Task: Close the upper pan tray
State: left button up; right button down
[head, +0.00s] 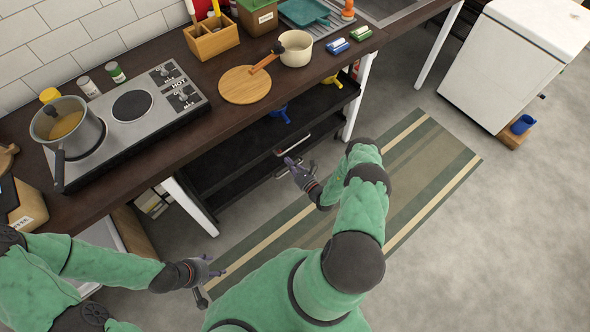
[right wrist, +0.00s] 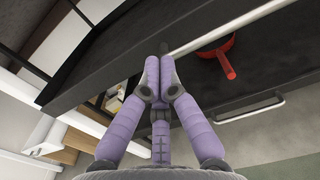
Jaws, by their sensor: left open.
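The black pan trays sit under the counter in the head view. The upper pan tray (head: 240,152) juts out past the counter's front edge and carries a blue pan (head: 279,114) and a yellow one (head: 333,80). A pale bar handle (head: 293,144) runs along its front; a bar (right wrist: 230,31) also shows in the right wrist view. My right gripper (head: 298,166) is just in front of the trays. Its purple fingertips (right wrist: 159,72) are close together near the bar; contact is unclear. My left gripper (head: 205,276) is open and empty, low at left, away from the trays.
A red pan (right wrist: 218,57) and a second bar handle (right wrist: 250,110) show beyond my right fingers. A white table leg (head: 190,205) stands left of the trays, another (head: 358,95) right. A striped mat (head: 425,170) covers the floor in front.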

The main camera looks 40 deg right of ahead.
aim_at(275, 147)
jog(key=w+b, duration=0.1)
jog(key=w, duration=0.6)
jog(key=shift+w+a, duration=0.1)
jog(key=shift+w, duration=0.05)
jog(key=w+b, duration=0.2)
jog(key=w, duration=0.1)
jog(key=shift+w+a+f+b, duration=0.1)
jog(key=shift+w+b, duration=0.25)
jog(key=shift+w, duration=0.15)
